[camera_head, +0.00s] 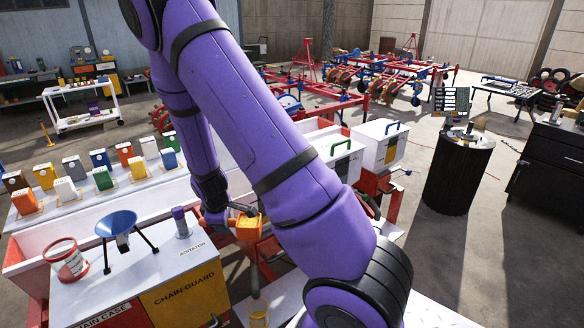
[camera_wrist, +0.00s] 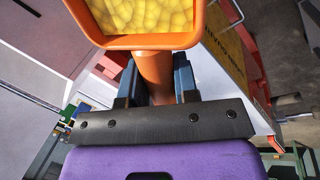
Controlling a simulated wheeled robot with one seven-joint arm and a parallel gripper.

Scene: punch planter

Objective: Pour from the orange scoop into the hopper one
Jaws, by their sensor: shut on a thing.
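The orange scoop (camera_head: 249,230) is in my gripper (camera_head: 232,211), in the middle of the head view. In the wrist view the scoop's rim (camera_wrist: 140,43) fills the top, and yellow contents fill its bowl. My gripper (camera_wrist: 156,80) is shut on its orange handle. The scoop is apart from the white bins. One white bin with a green handle (camera_head: 341,142) stands behind my arm, and one with a blue handle (camera_head: 397,127) stands to its right. I cannot read which is hopper one. My purple arm hides part of the green-handled bin and the planter.

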